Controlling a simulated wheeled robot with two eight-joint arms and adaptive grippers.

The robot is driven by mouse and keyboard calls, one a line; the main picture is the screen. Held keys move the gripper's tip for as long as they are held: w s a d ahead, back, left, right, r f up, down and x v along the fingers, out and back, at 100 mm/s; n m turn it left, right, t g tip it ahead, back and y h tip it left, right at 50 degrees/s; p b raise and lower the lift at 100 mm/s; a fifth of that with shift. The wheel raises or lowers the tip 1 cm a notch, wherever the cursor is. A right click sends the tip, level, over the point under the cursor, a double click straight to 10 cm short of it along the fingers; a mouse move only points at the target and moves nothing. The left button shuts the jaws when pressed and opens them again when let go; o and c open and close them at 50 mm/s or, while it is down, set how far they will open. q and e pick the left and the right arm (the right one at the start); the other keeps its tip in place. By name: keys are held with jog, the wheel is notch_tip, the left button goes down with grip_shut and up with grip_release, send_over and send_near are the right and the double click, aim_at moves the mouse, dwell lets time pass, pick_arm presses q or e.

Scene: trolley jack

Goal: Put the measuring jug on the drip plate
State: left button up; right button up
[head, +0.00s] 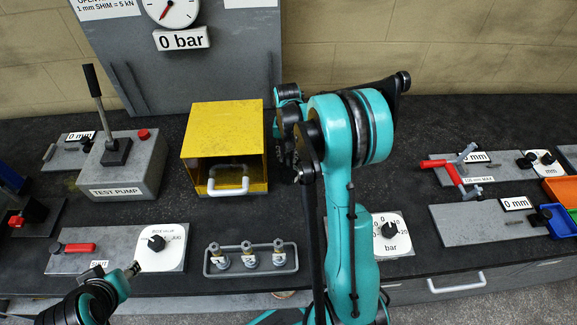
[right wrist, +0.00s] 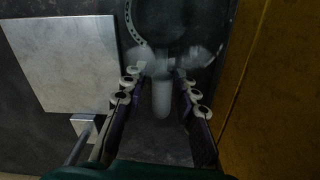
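In the right wrist view a clear, rounded vessel (right wrist: 182,18) with dotted scale marks, which looks like the measuring jug, stands on the dark bench. Its whitish handle (right wrist: 161,98) lies between the fingers of my right gripper (right wrist: 160,76), which are apart with a gap on both sides. In the head view my right arm hides the jug; its gripper (head: 287,135) is partly hidden beside the yellow box. A pale flat plate (right wrist: 62,62) lies left of the jug in the wrist view; I cannot tell if it is the drip plate. My left gripper (head: 132,269) is at bottom left.
The yellow box (head: 222,140) with a white handle stands close to my right gripper. The test pump (head: 122,165) is left of it. A rack with three fittings (head: 250,258) and a dial panel (head: 392,236) lie near the front edge.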

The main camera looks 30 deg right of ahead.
grip_shut()
jog(key=shift+r, duration=0.65)
notch_tip(320, 180, up, 3)
jog(key=shift+r+p, duration=0.1)
jog(key=shift+p, duration=0.7)
jog(key=s+d+r+p, duration=0.1)
jog(key=s+d+r, duration=0.1)
jog(key=s, duration=0.3)
jog(key=s+d+r+p, duration=0.1)
jog(key=s+d+r, duration=0.2)
jog(key=s+r, duration=0.1)
jog(key=shift+s+r, duration=0.25)
jog(key=shift+s, duration=0.6)
